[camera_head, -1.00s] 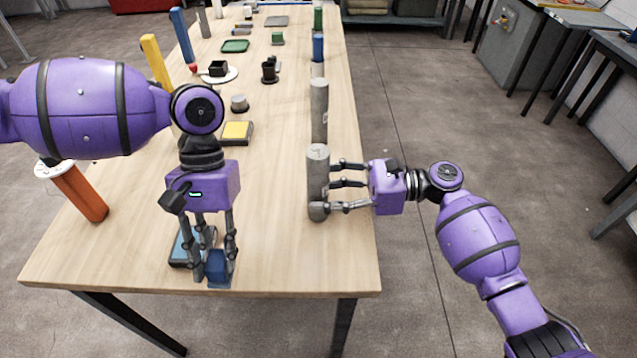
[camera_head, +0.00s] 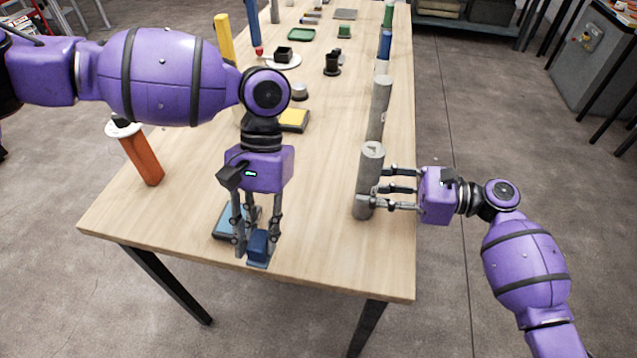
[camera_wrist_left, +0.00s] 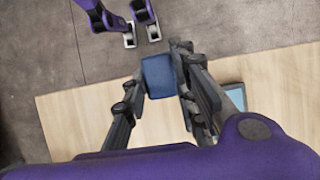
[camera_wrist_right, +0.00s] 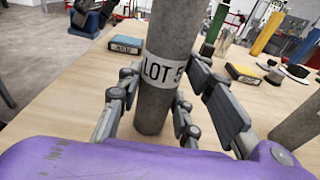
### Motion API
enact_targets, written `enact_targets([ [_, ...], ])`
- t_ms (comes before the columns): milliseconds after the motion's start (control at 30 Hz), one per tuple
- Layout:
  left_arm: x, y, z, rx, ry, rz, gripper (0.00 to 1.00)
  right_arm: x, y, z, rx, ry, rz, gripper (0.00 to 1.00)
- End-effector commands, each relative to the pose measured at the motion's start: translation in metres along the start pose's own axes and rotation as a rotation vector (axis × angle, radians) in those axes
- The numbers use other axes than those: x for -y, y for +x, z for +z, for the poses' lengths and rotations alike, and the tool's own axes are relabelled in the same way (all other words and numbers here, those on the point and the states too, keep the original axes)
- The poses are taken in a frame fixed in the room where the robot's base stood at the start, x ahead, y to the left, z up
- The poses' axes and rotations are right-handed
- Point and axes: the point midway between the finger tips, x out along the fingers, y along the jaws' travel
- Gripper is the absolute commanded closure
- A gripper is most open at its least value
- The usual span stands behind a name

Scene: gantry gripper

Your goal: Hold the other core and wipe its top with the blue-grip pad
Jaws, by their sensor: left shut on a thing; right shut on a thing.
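My left gripper (camera_head: 255,238) is shut on the blue-grip pad (camera_head: 259,246), near the table's front edge. The pad's blue block also shows between the fingers in the left wrist view (camera_wrist_left: 158,77). My right gripper (camera_head: 375,192) is shut on the grey core (camera_head: 371,165) near the right table edge. In the right wrist view this core (camera_wrist_right: 165,60) carries a label starting "LOT 5" and stands about upright between the fingers; its foot seems at table level. The pad is left of the core and apart from it. A second grey core (camera_head: 379,105) stands just behind.
A tray with a light blue surface (camera_head: 226,224) lies behind the pad, partly hidden by my left fingers. A yellow pad (camera_head: 294,117) and small dark parts (camera_head: 332,62) lie further back. The table between the grippers is clear.

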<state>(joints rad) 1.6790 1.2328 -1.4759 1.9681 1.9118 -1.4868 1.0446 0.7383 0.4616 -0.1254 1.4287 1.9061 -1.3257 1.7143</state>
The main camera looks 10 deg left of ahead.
Motion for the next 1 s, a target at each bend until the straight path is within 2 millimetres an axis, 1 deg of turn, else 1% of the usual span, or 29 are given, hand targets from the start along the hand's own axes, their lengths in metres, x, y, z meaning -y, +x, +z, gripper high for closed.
enact_targets([
  [67,-0.001,-0.002,0.000,-0.001,0.001,0.000,0.98,0.000,0.000,0.000,0.000,0.000,0.000,0.86],
  [167,-0.008,-0.011,-0.003,-0.003,0.010,-0.004,0.98,0.000,0.000,0.000,0.000,0.000,0.000,0.86],
  [267,-0.024,-0.032,-0.010,-0.005,0.022,-0.008,0.98,0.000,0.000,0.000,0.000,0.000,0.000,0.86],
  [367,-0.048,-0.066,-0.018,-0.006,-0.021,0.016,0.98,0.000,0.000,0.000,0.000,0.000,0.000,0.86],
  [400,-0.059,-0.082,-0.021,-0.006,-0.066,0.041,0.98,0.000,0.000,0.000,0.000,0.000,0.000,0.86],
  [467,-0.076,-0.106,-0.025,-0.004,-0.154,0.088,0.98,0.000,0.000,0.000,0.000,0.000,0.000,0.86],
  [500,-0.087,-0.123,-0.026,-0.003,-0.225,0.126,0.98,0.000,0.000,0.000,0.000,0.000,0.000,0.86],
  [600,-0.112,-0.164,-0.026,-0.002,-0.425,0.232,0.98,0.000,0.000,0.000,-0.001,0.000,-0.001,0.86],
  [700,-0.132,-0.197,-0.023,-0.002,-0.619,0.333,0.98,0.000,0.000,0.000,-0.001,0.000,-0.001,0.86],
  [800,-0.147,-0.225,-0.019,-0.002,-0.804,0.430,0.98,0.000,0.000,0.000,-0.001,0.000,-0.001,0.86],
  [900,-0.158,-0.245,-0.016,-0.002,-0.977,0.521,0.98,0.000,0.000,0.000,0.000,0.000,-0.001,0.86],
  [1000,-0.164,-0.257,-0.015,-0.002,-1.131,0.598,0.98,0.000,0.000,0.000,0.000,0.000,-0.001,0.86],
])
